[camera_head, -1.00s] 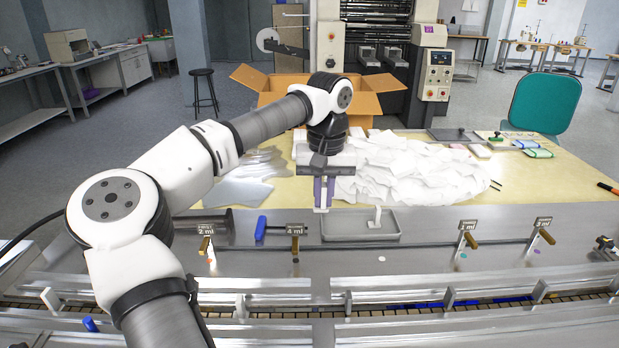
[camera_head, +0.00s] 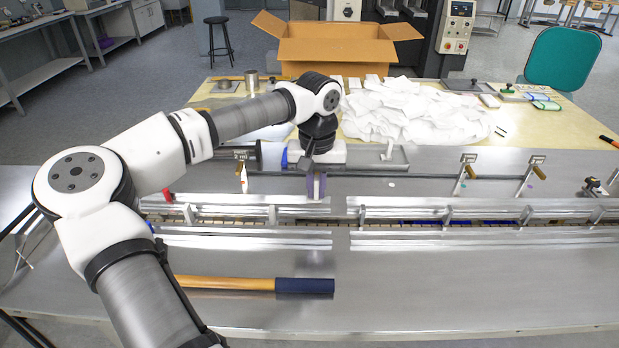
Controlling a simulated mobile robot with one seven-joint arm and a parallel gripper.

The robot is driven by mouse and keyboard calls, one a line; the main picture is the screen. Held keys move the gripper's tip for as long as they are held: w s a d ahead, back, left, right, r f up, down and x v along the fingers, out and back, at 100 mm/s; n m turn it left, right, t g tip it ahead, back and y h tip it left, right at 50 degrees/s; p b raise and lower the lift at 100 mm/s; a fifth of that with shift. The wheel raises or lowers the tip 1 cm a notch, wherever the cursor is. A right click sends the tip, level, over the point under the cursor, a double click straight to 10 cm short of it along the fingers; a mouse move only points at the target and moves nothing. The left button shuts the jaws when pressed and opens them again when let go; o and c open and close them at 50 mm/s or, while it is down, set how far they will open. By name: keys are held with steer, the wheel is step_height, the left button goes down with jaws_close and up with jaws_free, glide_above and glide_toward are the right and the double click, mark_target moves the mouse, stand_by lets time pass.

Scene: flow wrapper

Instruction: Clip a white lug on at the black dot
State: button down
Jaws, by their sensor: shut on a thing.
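My gripper (camera_head: 316,187), with purple-grey fingers, points down at the near edge of the steel deck, just behind the slotted rail (camera_head: 300,211). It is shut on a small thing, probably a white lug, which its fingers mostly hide. Another white lug (camera_head: 388,150) stands in the shallow grey tray (camera_head: 400,163), behind and to the right of the gripper. I cannot see a black dot; the gripper and arm cover that part of the deck. A white dot (camera_head: 392,185) shows on the deck to the right.
Tagged pointers (camera_head: 466,172) and (camera_head: 534,172) stand on the deck at right. A wooden-handled tool with a dark blue end (camera_head: 304,287) lies on the front bench. A cardboard box (camera_head: 337,48) and white packets (camera_head: 410,112) are behind. The front bench at right is clear.

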mark_target(316, 216)
steer(key=shift+f+b, duration=2.95)
steer(key=shift+f, duration=1.4)
steer(key=shift+f, duration=0.2)
steer(key=c, duration=1.4)
jaws_free()
step_height(316, 216, up, 14)
steer(key=shift+f+b, duration=0.1)
steer(key=shift+b, duration=0.45)
